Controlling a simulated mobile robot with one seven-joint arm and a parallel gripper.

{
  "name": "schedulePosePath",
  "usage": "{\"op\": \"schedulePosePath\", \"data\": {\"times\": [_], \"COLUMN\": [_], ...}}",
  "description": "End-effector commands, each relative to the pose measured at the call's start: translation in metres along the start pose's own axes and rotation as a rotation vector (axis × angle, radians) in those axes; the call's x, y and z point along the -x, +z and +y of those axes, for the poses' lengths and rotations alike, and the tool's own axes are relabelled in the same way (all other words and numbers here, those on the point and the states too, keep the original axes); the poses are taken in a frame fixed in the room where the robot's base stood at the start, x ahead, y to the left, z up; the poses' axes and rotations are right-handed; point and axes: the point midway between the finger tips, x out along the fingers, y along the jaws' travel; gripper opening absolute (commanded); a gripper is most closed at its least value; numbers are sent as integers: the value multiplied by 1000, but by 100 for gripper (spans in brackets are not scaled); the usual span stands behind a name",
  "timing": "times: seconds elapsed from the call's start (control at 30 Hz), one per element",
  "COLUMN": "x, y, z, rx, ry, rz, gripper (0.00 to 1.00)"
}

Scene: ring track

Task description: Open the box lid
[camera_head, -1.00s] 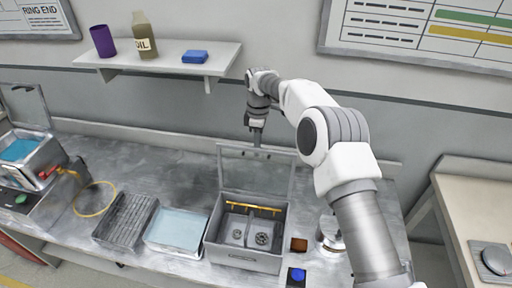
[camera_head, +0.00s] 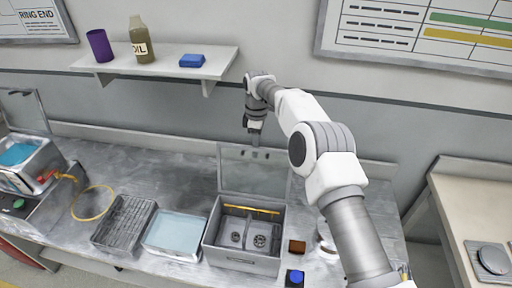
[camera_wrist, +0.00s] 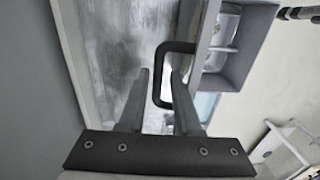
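The grey box (camera_head: 240,262) stands on the bench with its inside showing, a yellow bar (camera_head: 250,209) across it and round fittings below. Its grey lid (camera_head: 240,175) stands up at the back edge, raised and roughly upright. My gripper (camera_head: 254,146) is at the top of the lid. In the wrist view my gripper (camera_wrist: 160,75) has its two fingers apart, with the black lid handle (camera_wrist: 157,85) between or just beyond the tips. Gaps show beside the handle bar, and I cannot tell whether a finger touches it. Part of the box (camera_wrist: 240,55) shows at upper right.
A tray of blue liquid (camera_head: 176,232) and a ribbed grey rack (camera_head: 124,222) stand left of the box. Brown (camera_head: 297,246) and blue (camera_head: 295,277) buttons sit at its right. A shelf (camera_head: 160,65) hangs above. Bare bench lies behind the trays.

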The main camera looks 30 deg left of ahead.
Motion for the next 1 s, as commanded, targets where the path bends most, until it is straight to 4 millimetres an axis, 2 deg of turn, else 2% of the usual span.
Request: {"op": "schedulePosePath", "data": {"times": [0.33, 0.47, 0.67, 0.8, 1.0], "x": [1, 7, 37, 68, 96], "y": [-1, -1, -1, -1, -1], "z": [0, 0, 0, 0, 1], "rx": [0, 0, 0, 0, -1], "ry": [0, 0, 1, 4, 2], "rz": [2, 2, 3, 4, 3], "gripper": [45, 45, 45, 45, 45]}}
